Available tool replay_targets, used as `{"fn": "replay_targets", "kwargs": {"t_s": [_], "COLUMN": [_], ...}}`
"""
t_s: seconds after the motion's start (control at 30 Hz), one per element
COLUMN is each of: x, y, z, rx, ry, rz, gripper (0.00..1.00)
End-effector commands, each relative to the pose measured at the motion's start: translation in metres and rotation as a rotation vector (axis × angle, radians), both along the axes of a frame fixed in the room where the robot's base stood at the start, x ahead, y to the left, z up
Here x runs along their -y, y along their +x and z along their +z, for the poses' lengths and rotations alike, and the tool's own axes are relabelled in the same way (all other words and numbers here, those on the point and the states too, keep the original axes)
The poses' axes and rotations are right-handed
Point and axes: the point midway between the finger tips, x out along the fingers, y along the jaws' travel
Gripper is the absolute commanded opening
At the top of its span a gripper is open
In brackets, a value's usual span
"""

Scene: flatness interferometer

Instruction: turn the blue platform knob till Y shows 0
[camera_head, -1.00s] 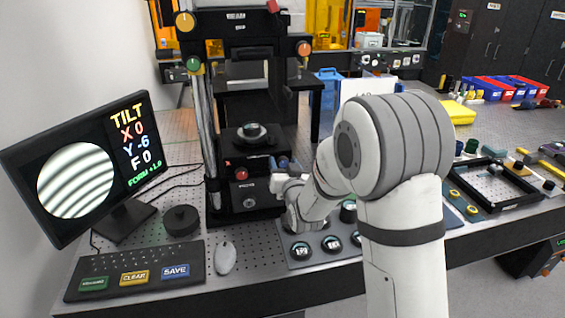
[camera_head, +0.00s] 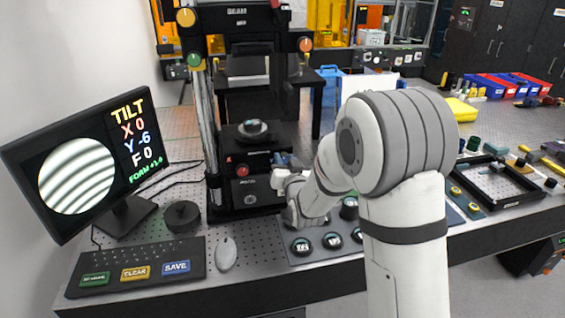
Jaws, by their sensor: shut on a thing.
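The monitor (camera_head: 85,165) at the left reads TILT, X 0, Y -6, F 0 and FORM +1.0, beside a round patch of curved fringes. The black interferometer (camera_head: 247,190) stands at the centre, with a red knob (camera_head: 242,171) on its lower front. The blue platform knob (camera_head: 284,160) shows only in part at the right of the platform, behind my gripper. My gripper (camera_head: 282,172) is at that knob and shut on it. The fingertips are small and partly hidden by my own wrist.
A keyboard (camera_head: 135,262) with green, yellow and blue keys and a mouse (camera_head: 227,254) lie at the front left. A black puck (camera_head: 182,216) stands behind them. Several round parts lie on a grey mat (camera_head: 290,252) below my wrist. A black frame (camera_head: 497,182) lies at the right.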

Motion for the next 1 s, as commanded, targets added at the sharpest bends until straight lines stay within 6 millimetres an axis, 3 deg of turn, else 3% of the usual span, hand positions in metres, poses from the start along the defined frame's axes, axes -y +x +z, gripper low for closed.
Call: {"fn": "replay_targets", "kwargs": {"t_s": [0.37,1.0], "x": [-0.0005,0.0005], "y": [-0.0001,0.0], "z": [-0.0072,-0.0073], "rx": [-0.049,-0.215], "ry": [0.2,0.782], "rz": [0.005,0.005], "gripper": [0.06,0.06]}}
